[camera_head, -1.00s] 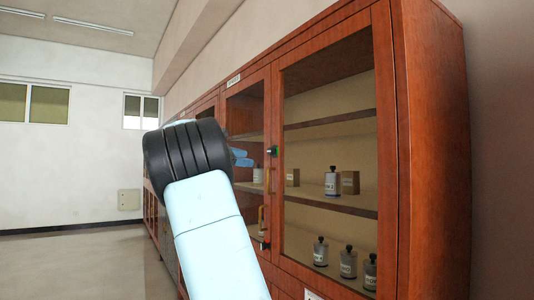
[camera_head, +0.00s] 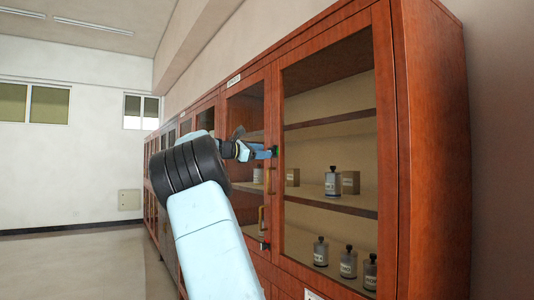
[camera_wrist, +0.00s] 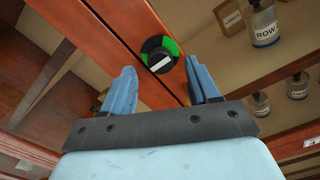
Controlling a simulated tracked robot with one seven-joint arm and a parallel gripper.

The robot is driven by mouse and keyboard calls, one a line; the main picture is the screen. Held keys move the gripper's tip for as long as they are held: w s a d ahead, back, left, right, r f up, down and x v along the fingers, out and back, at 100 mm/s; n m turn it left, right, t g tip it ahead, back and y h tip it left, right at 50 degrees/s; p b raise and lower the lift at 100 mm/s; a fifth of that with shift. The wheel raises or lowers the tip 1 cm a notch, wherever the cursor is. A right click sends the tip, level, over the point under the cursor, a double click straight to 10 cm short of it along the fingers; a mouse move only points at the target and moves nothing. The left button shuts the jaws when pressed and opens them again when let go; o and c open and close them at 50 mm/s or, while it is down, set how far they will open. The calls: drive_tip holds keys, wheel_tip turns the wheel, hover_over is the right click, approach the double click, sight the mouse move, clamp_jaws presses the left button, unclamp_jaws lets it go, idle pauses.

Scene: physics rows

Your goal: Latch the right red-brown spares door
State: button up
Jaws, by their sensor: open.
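The right red-brown spares door (camera_head: 276,110) has a glass pane in a wooden frame and appears closed in the head view. A round latch knob (camera_wrist: 160,55), black and green with a white bar, sits on its frame by the seam between the doors. In the wrist view the white bar lies tilted. My gripper (camera_wrist: 162,88) is open, with its blue fingers on either side of the knob's line and the knob just beyond the gap. In the head view my gripper (camera_head: 262,153) hides most of the knob. I cannot tell whether the fingers touch it.
Brass handles (camera_head: 262,219) hang below the knob near the seam. Labelled bottles (camera_head: 332,182) and small boxes (camera_head: 350,182) stand on shelves behind the glass. The cabinet row runs to the left. Open floor (camera_head: 90,262) lies at the left.

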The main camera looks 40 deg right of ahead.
drive_tip(key=shift+s+d, duration=0.1)
drive_tip(key=shift+d, duration=1.35)
drive_tip(key=shift+c, duration=0.4)
drive_tip(key=c, duration=1)
drive_tip(key=shift+o, duration=0.2)
